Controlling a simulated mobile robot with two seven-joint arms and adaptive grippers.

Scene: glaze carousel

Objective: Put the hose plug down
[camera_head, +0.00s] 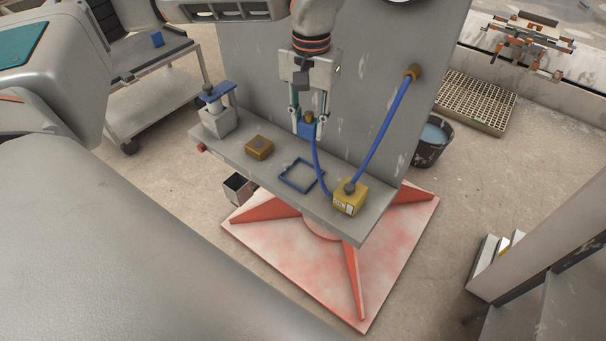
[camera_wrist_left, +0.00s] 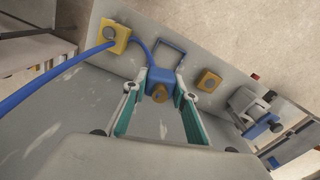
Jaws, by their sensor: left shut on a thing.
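My left gripper (camera_head: 309,122) is shut on the hose plug (camera_head: 306,129), a blue block with a brass tip. The plug also shows between the teal-lined fingers in the left wrist view (camera_wrist_left: 161,80). A blue hose (camera_head: 322,181) runs from it to a yellow block (camera_head: 350,198) on the grey shelf (camera_head: 270,178). A blue rectangular frame (camera_head: 287,183) lies on the shelf, in front of the plug in the head view. I cannot tell whether the plug touches the shelf. My right gripper is not in view.
A brass block (camera_head: 259,148) with a round socket and a grey device with a blue top (camera_head: 217,110) stand left on the shelf. Another blue hose (camera_head: 385,128) rises from the yellow block to a fitting on the upright grey panel (camera_head: 252,70). A bucket (camera_head: 433,142) stands behind.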

